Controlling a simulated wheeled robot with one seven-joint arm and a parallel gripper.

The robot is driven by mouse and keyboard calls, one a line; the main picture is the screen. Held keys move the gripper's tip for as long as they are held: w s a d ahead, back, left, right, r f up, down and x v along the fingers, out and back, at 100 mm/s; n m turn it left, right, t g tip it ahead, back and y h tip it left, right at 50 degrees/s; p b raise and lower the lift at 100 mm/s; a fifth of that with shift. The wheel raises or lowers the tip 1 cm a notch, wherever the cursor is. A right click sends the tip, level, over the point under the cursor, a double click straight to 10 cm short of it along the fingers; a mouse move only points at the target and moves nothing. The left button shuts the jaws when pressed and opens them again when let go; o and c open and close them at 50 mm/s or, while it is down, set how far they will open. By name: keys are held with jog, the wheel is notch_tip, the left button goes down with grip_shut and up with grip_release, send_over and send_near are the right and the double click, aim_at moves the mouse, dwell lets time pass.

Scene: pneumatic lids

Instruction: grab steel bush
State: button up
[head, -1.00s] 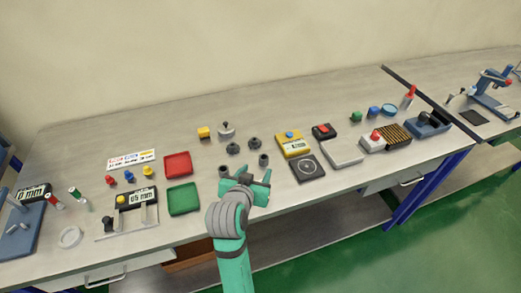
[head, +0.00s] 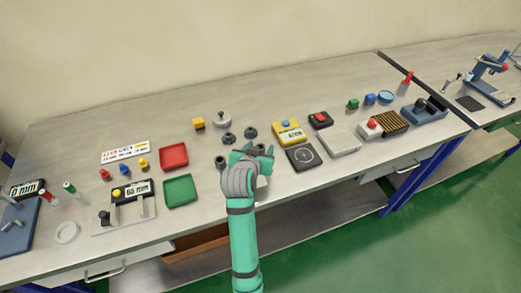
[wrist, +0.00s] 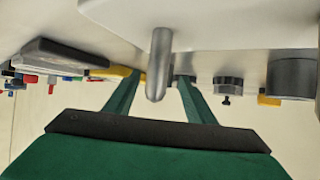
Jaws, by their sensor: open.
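My gripper (head: 253,152) is over the front middle of the bench in the head view, open and pointing toward the back. In the wrist view its two green fingers (wrist: 158,88) are spread apart. A smooth steel-grey cylinder with a rounded end (wrist: 160,65) shows between them; I cannot tell whether it is the steel bush or touches a finger. A dark grey cylinder (head: 220,162) stands left of my gripper in the head view; a wide grey cylinder (wrist: 292,77) is at the wrist view's right. My gripper hides the bench behind it.
Two dark knobbed parts (head: 250,132) and (head: 229,138) stand behind my gripper. A black square plate (head: 303,157) and a yellow box (head: 289,133) are close on the right. Green (head: 180,191) and red (head: 174,156) trays lie left.

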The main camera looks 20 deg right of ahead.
jog(key=shift+w+d+f, duration=0.2)
jog(key=shift+w+d, duration=0.05)
jog(key=shift+w, duration=0.15)
jog(key=c, duration=1.2)
jog(key=shift+r, duration=0.15)
